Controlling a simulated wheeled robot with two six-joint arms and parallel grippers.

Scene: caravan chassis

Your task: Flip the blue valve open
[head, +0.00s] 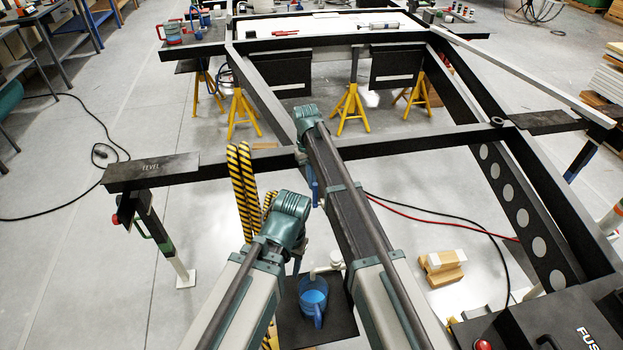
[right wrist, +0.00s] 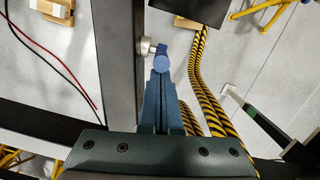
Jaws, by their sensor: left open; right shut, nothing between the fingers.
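The blue valve (right wrist: 161,62) shows in the right wrist view, on a silver fitting (right wrist: 146,47) at the side of a dark chassis beam. My right gripper (right wrist: 160,78) is shut and empty, with its fingertips right at the blue handle; I cannot tell whether they touch it. In the head view my right gripper (head: 314,190) points down beside the beam, and I cannot pick the valve out there. My left gripper (head: 297,262) is open and empty, lower down, above and left of a blue jug (head: 313,297).
The jug stands on a dark mat (head: 290,325) under a white pipe fitting (head: 322,270). A wooden block (head: 440,270) lies on the floor at right.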

